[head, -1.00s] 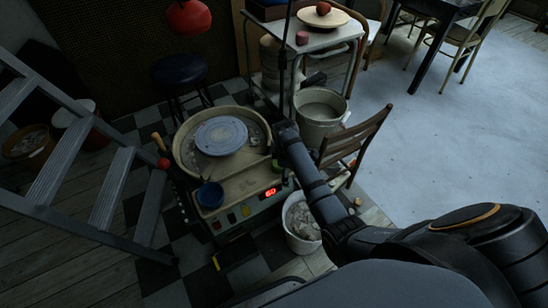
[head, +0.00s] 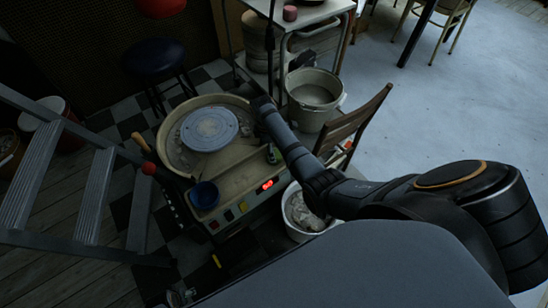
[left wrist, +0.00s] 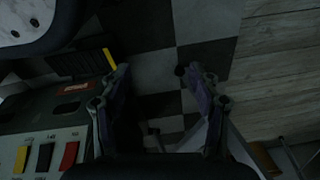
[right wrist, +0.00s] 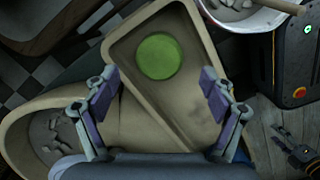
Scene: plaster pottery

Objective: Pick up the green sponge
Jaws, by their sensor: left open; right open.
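The green sponge (right wrist: 158,56) is a round disc lying flat in the beige tray (right wrist: 120,40) in the right wrist view. My right gripper (right wrist: 160,88) is open and empty above the tray. The sponge appears between and just beyond its fingertips, with no visible contact. In the head view a small green patch (head: 273,154) shows beside my right arm on the wheel's front shelf; the arm hides much there. My left gripper (left wrist: 162,90) is open and empty over the checkered floor, beside the wheel's button panel (left wrist: 45,150).
The pottery wheel head (head: 209,129) sits in its splash pan. A blue bowl (head: 205,195) stands on the front shelf. A bucket (head: 313,97), a wooden chair (head: 350,125) and a white pail (head: 300,220) crowd the right. A step ladder (head: 35,175) stands at left.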

